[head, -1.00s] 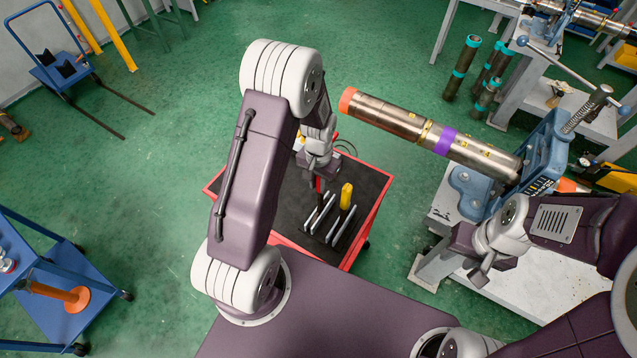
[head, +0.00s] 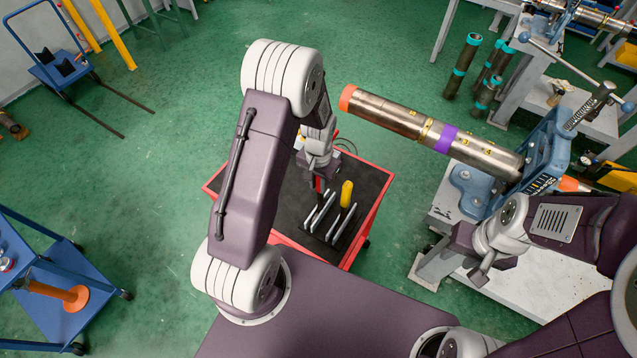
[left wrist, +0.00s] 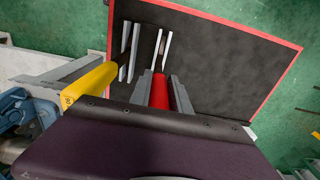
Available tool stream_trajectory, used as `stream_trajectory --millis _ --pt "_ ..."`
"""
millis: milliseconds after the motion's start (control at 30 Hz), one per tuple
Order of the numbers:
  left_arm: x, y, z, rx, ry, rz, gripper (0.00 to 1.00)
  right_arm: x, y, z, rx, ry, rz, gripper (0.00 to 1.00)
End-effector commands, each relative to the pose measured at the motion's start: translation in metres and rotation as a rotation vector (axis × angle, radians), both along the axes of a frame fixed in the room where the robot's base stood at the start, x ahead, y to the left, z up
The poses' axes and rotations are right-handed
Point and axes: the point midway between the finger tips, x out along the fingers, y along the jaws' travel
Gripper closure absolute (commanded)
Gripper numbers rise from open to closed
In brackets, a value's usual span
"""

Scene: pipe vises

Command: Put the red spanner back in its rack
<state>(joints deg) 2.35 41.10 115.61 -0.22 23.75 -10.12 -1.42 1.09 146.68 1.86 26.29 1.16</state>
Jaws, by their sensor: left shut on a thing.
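My left gripper (head: 319,177) is shut on the red spanner (head: 319,186), over the dark top of the red cart. In the left wrist view the red handle (left wrist: 160,92) shows between the grey fingers (left wrist: 163,95). The rack (head: 318,214) is made of pairs of upright grey plates. The spanner's lower end is close to the left pair; I cannot tell how deep it sits between them. A yellow spanner (head: 346,194) stands in the right pair, and its handle shows in the left wrist view (left wrist: 90,83). My right gripper (head: 480,268) is away to the right; its jaws are unclear.
The cart top (head: 372,180) is otherwise mostly bare. A steel pipe (head: 390,119) with an orange end and purple band reaches from a blue vise (head: 545,160) toward my left arm. A blue trolley (head: 60,285) stands at the left.

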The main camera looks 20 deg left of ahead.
Motion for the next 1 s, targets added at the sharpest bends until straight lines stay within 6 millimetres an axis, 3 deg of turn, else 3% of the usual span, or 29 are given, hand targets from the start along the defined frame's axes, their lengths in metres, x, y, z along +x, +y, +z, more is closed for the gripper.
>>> stream_trajectory --millis 600,633,700,1000 --pt "0.0002 0.0000 -0.0026 0.000 -0.001 0.000 1.00 -0.0001 0.0000 -0.0004 0.000 0.000 0.000 0.64" --pt "0.0002 0.0000 -0.0026 0.000 0.000 0.000 0.75 0.0000 0.0000 -0.0005 0.000 0.000 0.000 0.64" --pt "0.0001 0.0000 -0.0027 0.000 0.000 0.000 0.55 0.0000 0.0000 -0.0005 0.000 0.000 0.000 0.64" --pt "-0.0003 -0.0001 -0.0026 0.000 0.001 0.000 0.52 0.0000 0.0000 -0.0006 0.000 0.000 0.000 0.64"
